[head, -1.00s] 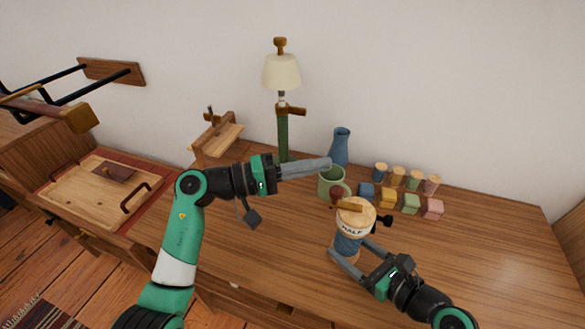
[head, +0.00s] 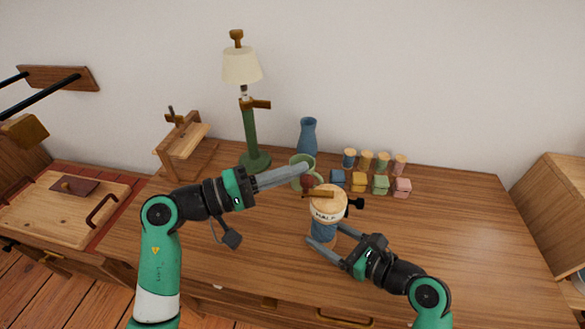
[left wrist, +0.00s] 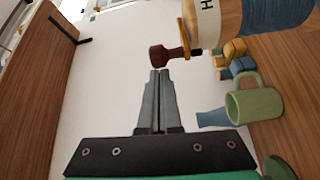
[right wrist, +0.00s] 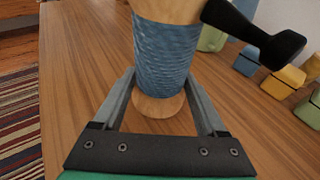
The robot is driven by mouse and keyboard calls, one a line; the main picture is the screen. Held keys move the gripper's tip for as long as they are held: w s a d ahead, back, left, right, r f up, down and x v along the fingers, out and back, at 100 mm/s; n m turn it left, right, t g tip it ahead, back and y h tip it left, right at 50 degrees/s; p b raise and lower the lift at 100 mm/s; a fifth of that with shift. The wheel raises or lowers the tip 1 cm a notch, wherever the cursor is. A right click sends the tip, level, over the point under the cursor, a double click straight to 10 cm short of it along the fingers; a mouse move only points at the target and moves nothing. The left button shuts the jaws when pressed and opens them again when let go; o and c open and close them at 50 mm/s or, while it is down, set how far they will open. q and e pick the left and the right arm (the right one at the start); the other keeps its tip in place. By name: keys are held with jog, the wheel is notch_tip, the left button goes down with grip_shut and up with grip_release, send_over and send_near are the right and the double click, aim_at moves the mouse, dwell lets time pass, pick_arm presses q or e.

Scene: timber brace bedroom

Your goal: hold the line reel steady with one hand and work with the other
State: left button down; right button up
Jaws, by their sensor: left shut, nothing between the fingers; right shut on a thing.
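The line reel (head: 323,230) stands upright on the desk, with blue line on its body, a pale wooden top marked HALF and a black side knob (head: 355,203). A wooden crank arm (head: 318,194) with a dark red knob (left wrist: 160,55) sits on top. My right gripper (head: 326,238) is shut around the lower part of the reel; in the right wrist view its fingers flank the blue winding (right wrist: 165,60). My left gripper (head: 305,168) is shut and empty, its tips (left wrist: 160,74) close to the red knob. I cannot tell whether they touch it.
A green mug (head: 298,180) stands behind the left fingertips, with a blue vase (head: 307,137) behind it. A lamp (head: 250,135) stands at the back. The desk's front right is clear.

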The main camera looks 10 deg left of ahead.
pick_arm(q)
jog(key=shift+s+d+f+n+t+y, duration=0.1)
jog(key=shift+f+n+t+y, duration=0.15)
jog(key=shift+n+t+y, duration=0.4)
jog(key=shift+s+n+t+y, duration=0.1)
jog(key=shift+n+t+y, duration=0.15)
jog(key=shift+t, duration=0.3)
jog(key=shift+s+r+n+t+y, duration=0.25)
jog(key=shift+s+n+t+y, duration=0.25)
jog(key=shift+t, duration=0.1)
jog(key=shift+s, duration=0.25)
